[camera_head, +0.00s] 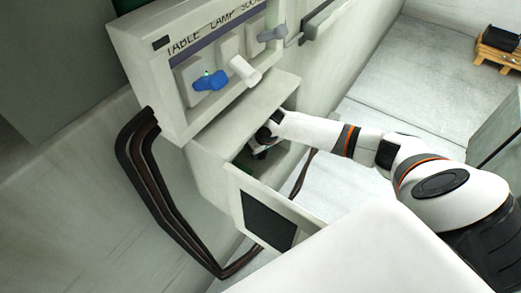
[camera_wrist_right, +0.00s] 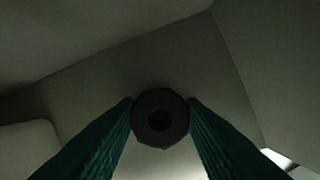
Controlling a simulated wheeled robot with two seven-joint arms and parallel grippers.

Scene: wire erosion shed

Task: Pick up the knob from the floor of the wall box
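The knob (camera_wrist_right: 160,117) is a dark, many-sided piece with a round dark centre, seen in the right wrist view. The green fingers of my right gripper (camera_wrist_right: 160,122) touch it on its left and right sides, with no gap visible, so the gripper looks shut on it. In the head view my right gripper (camera_head: 259,147) reaches down inside the open grey wall box (camera_head: 207,180). The knob cannot be made out there, and I cannot tell whether it is clear of the box floor. My left gripper is not in view.
Above the box is a labelled panel (camera_head: 165,75) with a blue handle (camera_head: 210,82), a white handle (camera_head: 245,71) and a grey handle (camera_head: 272,34) sticking out. Dark cables (camera_head: 140,175) run down at the left. The box walls stand close around my right gripper.

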